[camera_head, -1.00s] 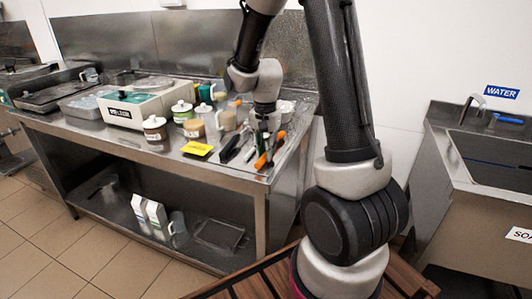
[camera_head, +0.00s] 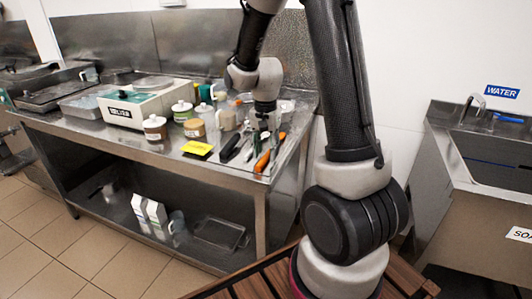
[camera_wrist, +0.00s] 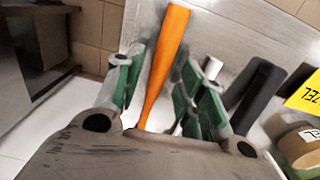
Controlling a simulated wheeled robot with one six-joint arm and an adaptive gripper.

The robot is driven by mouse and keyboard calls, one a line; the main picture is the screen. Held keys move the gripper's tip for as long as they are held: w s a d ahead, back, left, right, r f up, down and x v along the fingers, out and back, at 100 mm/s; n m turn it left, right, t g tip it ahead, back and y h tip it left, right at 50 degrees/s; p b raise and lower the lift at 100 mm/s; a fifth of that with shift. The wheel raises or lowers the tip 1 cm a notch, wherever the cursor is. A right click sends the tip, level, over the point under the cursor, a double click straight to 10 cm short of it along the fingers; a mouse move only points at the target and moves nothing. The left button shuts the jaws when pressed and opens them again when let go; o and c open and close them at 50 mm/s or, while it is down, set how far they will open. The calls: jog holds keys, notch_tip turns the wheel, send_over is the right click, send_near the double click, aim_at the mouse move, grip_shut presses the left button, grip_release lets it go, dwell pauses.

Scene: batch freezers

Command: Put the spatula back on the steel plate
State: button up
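An orange-handled tool, which looks like the spatula (camera_head: 262,161), lies at the front right of the steel table, its handle pointing to the front edge. In the wrist view its orange handle (camera_wrist: 167,55) runs down between my gripper's fingers (camera_wrist: 158,90). The green-padded fingers stand apart, with gaps on both sides of the handle. In the head view my gripper (camera_head: 262,132) points down just behind the handle. The tool's working end is hidden by my gripper. I cannot clearly make out the steel plate in either view.
Black-handled tools (camera_head: 232,149) lie left of the orange handle, and another orange item (camera_head: 282,135) lies to its right. A yellow label (camera_head: 197,148), lidded jars (camera_head: 155,127) and a scale (camera_head: 133,106) stand further left. A sink (camera_head: 495,155) is at the right.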

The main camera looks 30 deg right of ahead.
notch_tip(320, 180, up, 11)
jog(key=s+r+n+t, duration=0.2)
jog(key=s+r+n, duration=0.2)
jog(key=s, duration=0.6)
jog(key=s+r+n+t, duration=0.2)
jog(key=s+r+n, duration=0.2)
jog(key=s, duration=0.6)
jog(key=shift+s+a+r+n, duration=0.3)
jog(key=shift+a+n, duration=0.1)
jog(key=shift+n, duration=0.8)
